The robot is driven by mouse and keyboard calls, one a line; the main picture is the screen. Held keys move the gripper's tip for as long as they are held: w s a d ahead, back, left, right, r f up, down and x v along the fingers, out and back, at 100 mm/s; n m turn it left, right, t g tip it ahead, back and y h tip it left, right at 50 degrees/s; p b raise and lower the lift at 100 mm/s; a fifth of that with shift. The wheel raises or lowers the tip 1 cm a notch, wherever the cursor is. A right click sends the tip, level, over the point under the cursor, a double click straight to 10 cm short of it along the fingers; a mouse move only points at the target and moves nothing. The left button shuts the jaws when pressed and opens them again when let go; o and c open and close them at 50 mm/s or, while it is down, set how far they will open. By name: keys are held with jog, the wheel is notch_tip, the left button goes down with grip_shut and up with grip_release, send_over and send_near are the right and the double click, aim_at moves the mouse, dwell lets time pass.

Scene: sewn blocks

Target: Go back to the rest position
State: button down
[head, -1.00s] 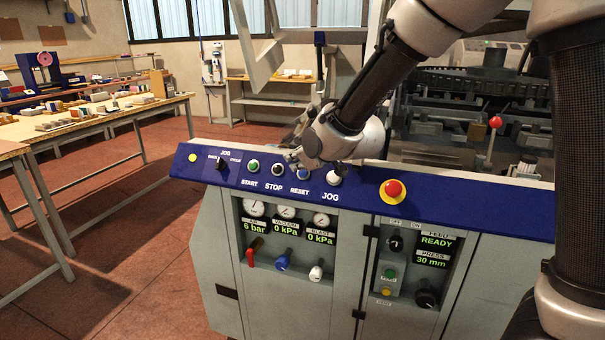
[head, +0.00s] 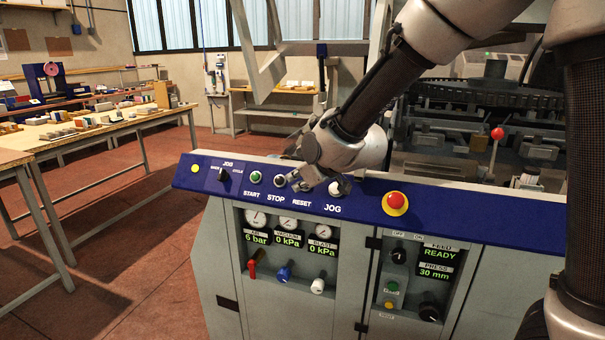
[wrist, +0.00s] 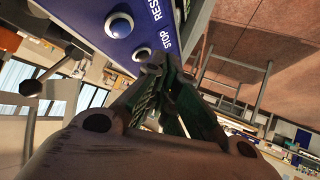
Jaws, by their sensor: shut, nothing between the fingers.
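My gripper (head: 290,181) is over the blue control panel (head: 232,177), close to the STOP and RESET buttons. In the wrist view my gripper (wrist: 155,66) has its dark fingers brought together, with nothing between them. The STOP button (wrist: 142,54) lies right beside the fingertips in that view, and the RESET button (wrist: 119,26) is farther up. I cannot tell whether the fingertips touch the panel. In the head view the RESET button is hidden behind my gripper. The START button (head: 256,176) and white JOG button (head: 340,186) show on either side.
A red emergency stop (head: 396,201) is on the panel's right part. A red-knobbed lever (head: 497,134) stands behind it. Gauges and valve handles (head: 285,273) are on the front below. A workbench (head: 100,130) with blocks is at left; the floor (head: 130,235) between is open.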

jog(key=s+d+f+g+h, duration=0.2)
jog(key=s+d+f+g, duration=0.15)
jog(key=s+f, duration=0.2)
jog(key=s+d+r+m+h, duration=0.1)
jog(key=s+d+r+m, duration=0.2)
jog(key=s+d, duration=0.4)
jog(key=s+d+r+m+h, duration=0.2)
jog(key=s+d+r, duration=0.3)
jog(key=d, duration=1)
jog(key=s+d+r+m+h, duration=0.1)
jog(key=s+d+r+m, duration=0.3)
jog(key=s+d, duration=0.7)
jog(key=shift+d+m+g, duration=0.15)
jog(key=shift+m+g, duration=0.2)
jog(key=shift+m, duration=0.15)
jog(key=shift+s, duration=0.1)
